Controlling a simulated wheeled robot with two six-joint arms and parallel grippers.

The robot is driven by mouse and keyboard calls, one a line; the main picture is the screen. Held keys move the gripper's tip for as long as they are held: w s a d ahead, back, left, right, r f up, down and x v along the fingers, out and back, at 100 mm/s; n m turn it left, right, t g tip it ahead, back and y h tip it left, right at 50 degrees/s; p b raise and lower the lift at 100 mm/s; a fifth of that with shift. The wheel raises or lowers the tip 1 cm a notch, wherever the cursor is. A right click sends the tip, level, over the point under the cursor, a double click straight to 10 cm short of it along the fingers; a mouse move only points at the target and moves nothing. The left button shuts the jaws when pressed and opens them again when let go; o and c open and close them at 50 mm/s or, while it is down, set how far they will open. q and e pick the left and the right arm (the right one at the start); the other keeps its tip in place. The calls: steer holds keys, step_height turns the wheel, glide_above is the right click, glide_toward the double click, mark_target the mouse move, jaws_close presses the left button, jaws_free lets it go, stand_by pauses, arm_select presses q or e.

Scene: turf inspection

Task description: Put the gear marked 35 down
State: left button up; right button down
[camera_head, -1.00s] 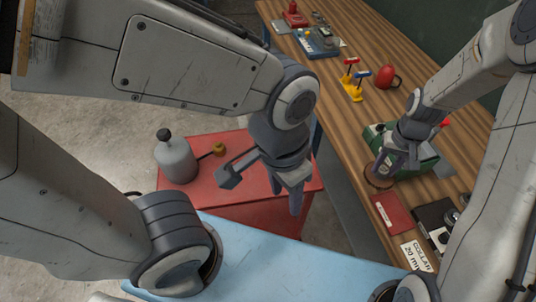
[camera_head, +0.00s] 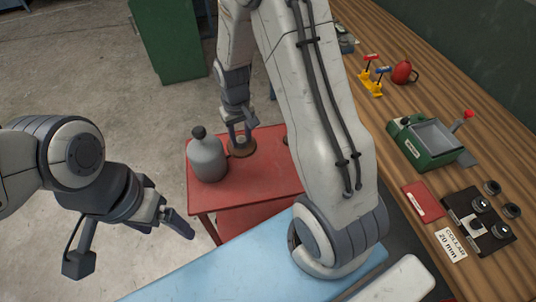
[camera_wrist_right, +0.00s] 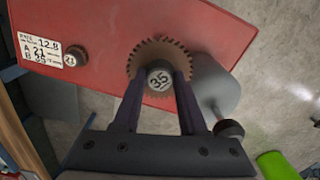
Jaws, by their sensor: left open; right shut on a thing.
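The gear marked 35 is a brown toothed disc (camera_wrist_right: 178,53) with a grey hub in the right wrist view. In the head view the gear (camera_head: 241,149) is at the red cart top (camera_head: 255,180), right beside the grey bottle (camera_head: 208,160). My right gripper (camera_head: 240,132) is shut on its hub from above; its two fingers flank the hub in the right wrist view (camera_wrist_right: 159,88). I cannot tell whether the gear touches the cart top. My left gripper (camera_head: 170,214) is open and empty, left of the cart over the floor.
In the right wrist view, a small part marked 21 (camera_wrist_right: 75,58) and a white card (camera_wrist_right: 42,48) are on the cart. The wooden bench (camera_head: 400,160) at right carries a green machine (camera_head: 430,142). The cart's front is clear.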

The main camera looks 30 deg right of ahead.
steer(key=s+d+f+m+b, duration=0.1)
steer(key=s+d+m+b, duration=0.2)
steer(key=s+d+m, duration=0.6)
steer(key=s+d+f+m+b, duration=0.25)
steer(key=s+d+b, duration=0.2)
steer(key=d, duration=0.75)
steer(key=shift+m, duration=0.35)
steer(key=w+a+f, duration=0.2)
steer(key=w, duration=0.1)
steer(key=w+a+f+p, duration=0.1)
steer(key=w+a+f, duration=0.1)
steer(key=w, duration=0.1)
steer(key=w+a+f+p, duration=0.1)
steer(key=w+a+f, duration=0.1)
steer(key=w, duration=0.1)
step_height(320, 180, down, 4)
steer(key=shift+a+r+p, duration=0.1)
steer(key=shift+p, duration=0.5)
steer(key=shift+f, duration=0.2)
steer(key=shift+f, duration=0.15)
steer(key=shift+c, duration=2.3)
jaws_free()
